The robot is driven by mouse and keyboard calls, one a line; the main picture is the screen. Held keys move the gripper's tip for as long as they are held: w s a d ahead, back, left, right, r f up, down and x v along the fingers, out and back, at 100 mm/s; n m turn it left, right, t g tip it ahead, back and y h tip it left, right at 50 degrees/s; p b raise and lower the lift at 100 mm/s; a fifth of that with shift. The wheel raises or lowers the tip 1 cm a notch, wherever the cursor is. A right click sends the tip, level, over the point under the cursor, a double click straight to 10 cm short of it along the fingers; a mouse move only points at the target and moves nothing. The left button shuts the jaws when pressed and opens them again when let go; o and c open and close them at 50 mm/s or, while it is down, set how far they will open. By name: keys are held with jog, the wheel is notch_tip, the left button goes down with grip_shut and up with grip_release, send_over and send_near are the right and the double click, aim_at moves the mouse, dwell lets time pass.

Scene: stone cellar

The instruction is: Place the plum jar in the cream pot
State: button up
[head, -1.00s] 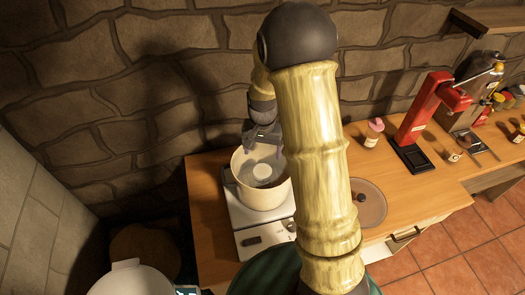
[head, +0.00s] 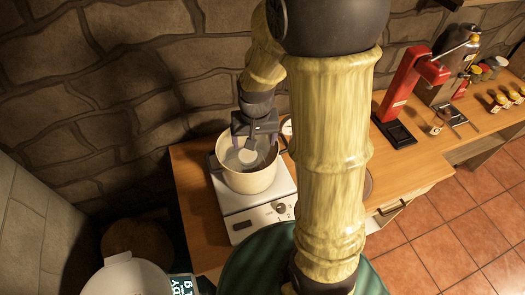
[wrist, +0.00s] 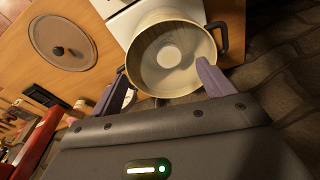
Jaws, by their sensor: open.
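The cream pot (head: 250,181) stands on a white appliance with knobs. It also shows in the wrist view (wrist: 142,77), with a dark side handle. A pale round shape (wrist: 169,56) lies at the middle of the pot's floor; I cannot tell whether it is the plum jar's top or part of the pot. My gripper (head: 254,143) is over the pot's mouth, fingers pointing down. In the wrist view its purple-grey fingers (wrist: 163,86) are spread, with nothing held between them. I cannot make out the plum jar for certain anywhere.
The white appliance (head: 236,205) sits on the wooden counter (head: 188,178) against the stone wall. A round lid with a dark knob (wrist: 62,42) lies beside it. A red press-like device (head: 405,85) and small jars (head: 497,103) stand farther right. My arm hides the counter's middle.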

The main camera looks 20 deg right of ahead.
jog(key=s+r+n+t, duration=0.1)
jog(key=s+r+n, duration=0.1)
jog(key=s, duration=0.5)
jog(key=shift+s+r, duration=0.25)
jog(key=shift+r, duration=0.1)
jog(key=shift+w, duration=0.1)
jog(key=shift+f, duration=0.1)
